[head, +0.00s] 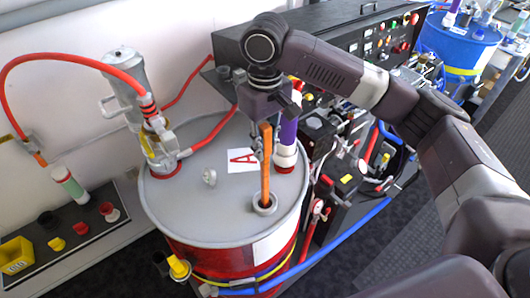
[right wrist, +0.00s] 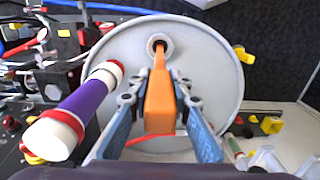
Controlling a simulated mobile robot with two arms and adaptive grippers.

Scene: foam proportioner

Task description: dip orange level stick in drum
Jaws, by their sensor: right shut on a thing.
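The orange level stick (head: 266,170) is upright over the drum (head: 215,205), which has a grey lid and red side. My right gripper (head: 262,150) is shut on the stick near its upper part. The stick's lower end meets the round open port (head: 265,207) near the lid's front right edge and appears to be inside it; its tip is hidden. In the right wrist view, the stick (right wrist: 160,100) runs between the fingers (right wrist: 160,110) toward the port (right wrist: 157,42). My left gripper is not in view.
A purple and white tube (head: 288,135) stands on the lid just right of the stick. A grey pump with a red hose (head: 125,80) stands at the lid's back left. A label A (head: 242,160) lies on the lid. A machine panel (head: 370,45) is behind; a blue drum (head: 460,45) stands farther right.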

